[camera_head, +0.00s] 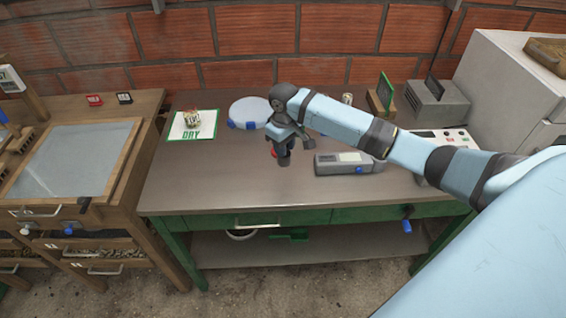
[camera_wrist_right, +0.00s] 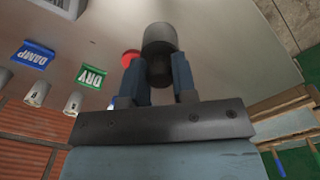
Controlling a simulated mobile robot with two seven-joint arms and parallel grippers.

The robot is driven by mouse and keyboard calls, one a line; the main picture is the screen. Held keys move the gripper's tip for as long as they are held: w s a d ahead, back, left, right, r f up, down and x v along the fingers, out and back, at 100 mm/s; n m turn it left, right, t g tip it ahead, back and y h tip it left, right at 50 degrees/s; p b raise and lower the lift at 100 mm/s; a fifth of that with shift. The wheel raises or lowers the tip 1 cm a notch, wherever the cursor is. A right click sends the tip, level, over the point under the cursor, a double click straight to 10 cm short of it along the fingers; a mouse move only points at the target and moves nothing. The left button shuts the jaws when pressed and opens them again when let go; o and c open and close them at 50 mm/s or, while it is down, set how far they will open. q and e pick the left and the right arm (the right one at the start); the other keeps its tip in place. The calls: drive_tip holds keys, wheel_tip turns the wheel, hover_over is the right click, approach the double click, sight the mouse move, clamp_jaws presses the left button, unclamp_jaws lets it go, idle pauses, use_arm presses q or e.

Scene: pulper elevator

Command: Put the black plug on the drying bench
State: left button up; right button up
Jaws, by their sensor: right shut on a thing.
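My right gripper (camera_head: 283,146) hangs over the middle of the grey-topped bench with green legs (camera_head: 215,185). It is shut on the black plug (camera_head: 285,159), a dark cylinder pointing down. In the right wrist view the gripper's fingers (camera_wrist_right: 158,72) close around the plug's dark part, and its grey end (camera_wrist_right: 160,38) sticks out beyond them. Whether the plug touches the bench top is hard to tell. No label shows which bench is the drying bench; a wooden bench with a glass panel (camera_head: 70,158) stands at left. My left gripper is not in view.
A round pale-blue lidded thing (camera_head: 250,112) sits behind my gripper. A red thing (camera_wrist_right: 130,58) is close to the plug. A grey meter (camera_head: 348,163) lies to the right. The front left is clear.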

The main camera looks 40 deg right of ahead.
wheel_tip(320, 180, down, 8)
drive_tip(key=shift+f, duration=0.1)
idle(0.4)
drive_tip(key=shift+f, duration=0.1)
drive_tip(key=o, duration=0.9)
